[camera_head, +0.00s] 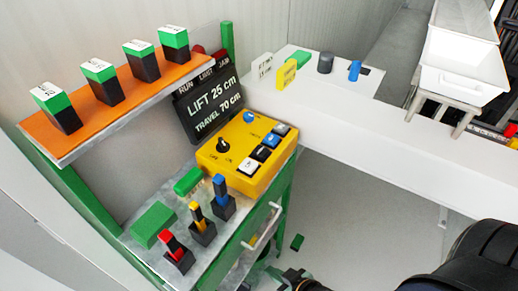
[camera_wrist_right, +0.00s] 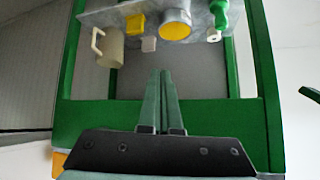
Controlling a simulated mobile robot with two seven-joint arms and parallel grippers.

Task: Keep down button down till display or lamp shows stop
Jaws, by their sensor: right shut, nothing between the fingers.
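A yellow control box (camera_head: 236,180) sits at the right end of the grey bench. It carries a black knob (camera_head: 223,146), a blue round knob (camera_head: 249,117) and a row of blue, black and white buttons. Their labels are too small to read, so I cannot tell which is the down button. Behind it, a black display (camera_head: 208,104) reads "LIFT 25 cm" and "TRAVEL 70 cm", under RUN, LIMIT and JAM labels. In the right wrist view, my right gripper (camera_wrist_right: 160,73) is shut and empty, facing a green frame. My left gripper is not in view.
Red, yellow and blue levers (camera_head: 223,195) stand along the bench front beside green blocks (camera_head: 153,224). An orange shelf (camera_head: 125,108) holds several green-black blocks. A white ledge (camera_head: 400,135) lies right.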

